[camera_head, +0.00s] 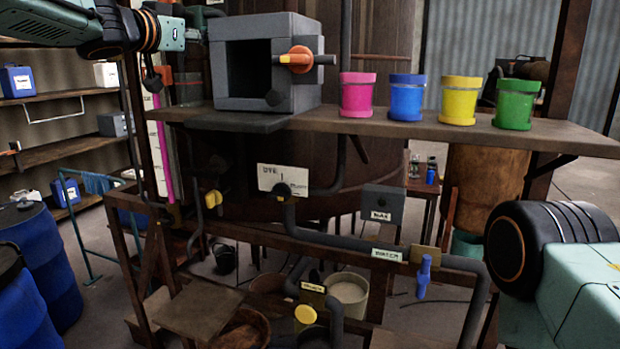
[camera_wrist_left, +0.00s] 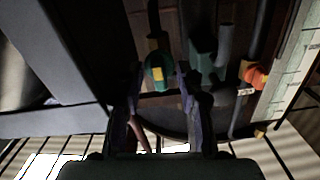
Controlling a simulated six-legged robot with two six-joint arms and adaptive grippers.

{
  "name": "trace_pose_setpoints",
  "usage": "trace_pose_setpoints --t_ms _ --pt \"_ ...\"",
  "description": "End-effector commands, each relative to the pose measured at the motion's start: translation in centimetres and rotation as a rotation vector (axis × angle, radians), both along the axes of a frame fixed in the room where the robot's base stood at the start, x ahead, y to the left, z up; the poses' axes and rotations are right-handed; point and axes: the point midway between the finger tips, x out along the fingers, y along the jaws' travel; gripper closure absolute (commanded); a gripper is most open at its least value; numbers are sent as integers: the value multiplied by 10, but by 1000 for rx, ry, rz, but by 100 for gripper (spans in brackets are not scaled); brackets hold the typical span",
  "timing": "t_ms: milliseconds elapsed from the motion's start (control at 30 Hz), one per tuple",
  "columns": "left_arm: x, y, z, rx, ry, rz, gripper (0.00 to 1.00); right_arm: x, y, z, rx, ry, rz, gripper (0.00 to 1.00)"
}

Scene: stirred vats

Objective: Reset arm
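My left arm (camera_head: 115,35) reaches in from the upper left in the head view, at about the height of the grey box on the shelf. Its gripper is small and dark there, so its fingers are hard to make out. In the left wrist view my left gripper (camera_wrist_left: 159,85) has its two fingers apart, with nothing seen held between them. A green round part with a yellow patch (camera_wrist_left: 158,72) shows beyond the fingertips. My right arm (camera_head: 560,260) is at the lower right of the head view. Its gripper is outside the picture.
A shelf (camera_head: 400,128) carries a grey open box (camera_head: 265,65) with an orange handle (camera_head: 298,59), and pink (camera_head: 357,96), blue (camera_head: 406,98), yellow (camera_head: 459,101) and green (camera_head: 515,105) cups. Pipes with valves (camera_head: 423,275) run below. Blue drums (camera_head: 28,315) stand at left.

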Motion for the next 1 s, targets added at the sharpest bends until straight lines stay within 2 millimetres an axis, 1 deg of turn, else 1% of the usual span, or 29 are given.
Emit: trace_pose_setpoints --t_ms 1000 --pt "0 0 0 770 -280 0 63 0 0 0 0 0 0 20"
